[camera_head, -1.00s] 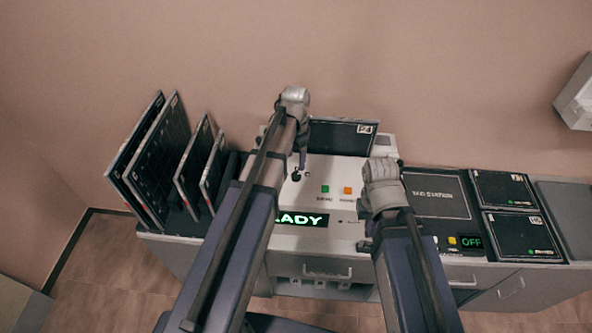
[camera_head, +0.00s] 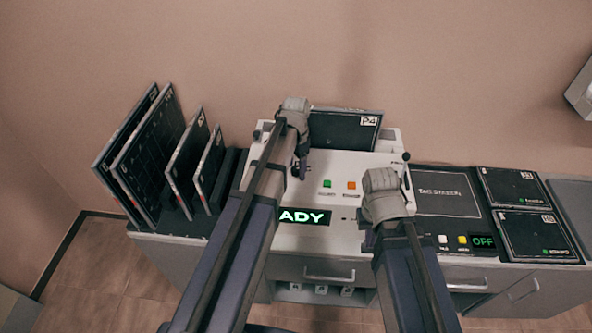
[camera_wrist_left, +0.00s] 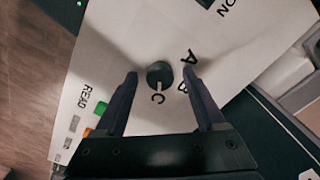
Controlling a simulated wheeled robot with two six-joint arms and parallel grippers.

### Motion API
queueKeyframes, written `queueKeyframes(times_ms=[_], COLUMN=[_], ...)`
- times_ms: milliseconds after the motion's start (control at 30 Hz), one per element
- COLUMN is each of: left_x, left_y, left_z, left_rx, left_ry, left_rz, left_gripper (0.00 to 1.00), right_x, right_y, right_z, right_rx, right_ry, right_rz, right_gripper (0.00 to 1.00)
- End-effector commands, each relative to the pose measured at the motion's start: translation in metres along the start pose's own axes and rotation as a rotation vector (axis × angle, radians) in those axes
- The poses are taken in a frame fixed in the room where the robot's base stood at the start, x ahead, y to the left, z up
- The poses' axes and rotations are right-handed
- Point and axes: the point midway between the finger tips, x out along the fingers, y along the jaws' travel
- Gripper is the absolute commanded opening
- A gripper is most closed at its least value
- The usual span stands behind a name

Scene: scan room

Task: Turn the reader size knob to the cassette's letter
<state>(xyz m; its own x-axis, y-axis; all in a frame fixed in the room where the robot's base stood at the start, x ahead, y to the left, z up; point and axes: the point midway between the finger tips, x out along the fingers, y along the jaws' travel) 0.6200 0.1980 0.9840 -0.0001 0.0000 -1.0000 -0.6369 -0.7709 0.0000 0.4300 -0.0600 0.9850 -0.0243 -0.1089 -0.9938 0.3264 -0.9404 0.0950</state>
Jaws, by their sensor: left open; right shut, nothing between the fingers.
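The reader (camera_head: 345,170) is a white console with a green display ending in "ADY". A dark cassette (camera_head: 335,133) with a small white label, seemingly "P4", stands at its back. The round dark size knob (camera_wrist_left: 158,75) shows in the left wrist view with letters A, B and C beside it. Its white mark points toward C. My left gripper (camera_wrist_left: 160,73) is open, one finger on each side of the knob, with gaps visible. In the head view my left gripper (camera_head: 300,170) mostly hides the knob. My right gripper (camera_head: 367,240) is shut and empty over the reader's right front.
Green (camera_head: 327,184) and orange (camera_head: 351,185) buttons sit right of the knob. Several dark cassettes (camera_head: 150,150) stand in a rack at left. The tag station (camera_head: 447,192) and flat cassettes (camera_head: 514,188) lie at right.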

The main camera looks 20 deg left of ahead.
Motion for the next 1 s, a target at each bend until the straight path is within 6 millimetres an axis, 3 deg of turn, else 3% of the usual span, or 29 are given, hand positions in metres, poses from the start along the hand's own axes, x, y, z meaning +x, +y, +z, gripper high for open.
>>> queueKeyframes(times_ms=[167, 800, 1000], left_x=[-0.0009, -0.0008, -0.0008], left_y=[0.0000, 0.0000, 0.0000], left_z=[0.0000, 0.0001, 0.0000], left_rx=[0.000, 0.000, -0.001], left_ry=[0.000, 0.000, 0.000], left_rz=[0.000, 0.000, 0.000], left_gripper=[0.72, 0.00, 0.00], right_x=[-0.0009, -0.0008, -0.0008], right_y=[0.0001, 0.0001, 0.0001], right_z=[0.0000, 0.0001, 0.0000], right_rx=[0.000, 0.000, 0.000], right_ry=[0.000, 0.000, 0.000], right_rz=[0.000, 0.000, 0.000], right_gripper=[0.00, 0.00, 0.00])
